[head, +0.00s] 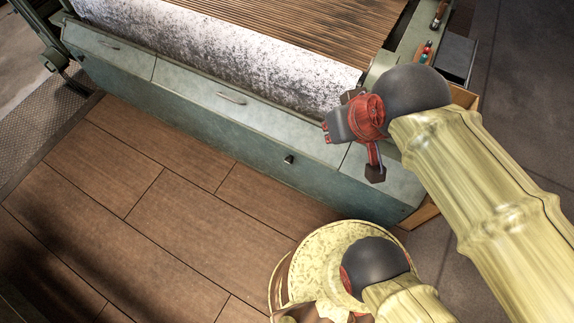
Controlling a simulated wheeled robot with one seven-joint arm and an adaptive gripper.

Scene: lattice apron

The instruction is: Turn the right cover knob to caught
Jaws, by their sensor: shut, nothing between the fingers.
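A small black knob (289,159) sits on the sloped front of the long grey-green cover (215,130), right of its middle. It is the only knob I can make out, and its setting is too small to read. My gripper (328,132), grey and red, is shut and empty. In the picture it lies up and to the right of the knob, apart from it, over the right part of the cover. My gripper and arm hide part of the cover's right end.
A speckled white roller (225,50) and brown slatted bed (290,15) lie behind the cover. Two slim handles (231,97) (108,44) are on the cover's upper face. A dark box (456,57) stands at the upper right. Wooden floor (140,210) in front is clear.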

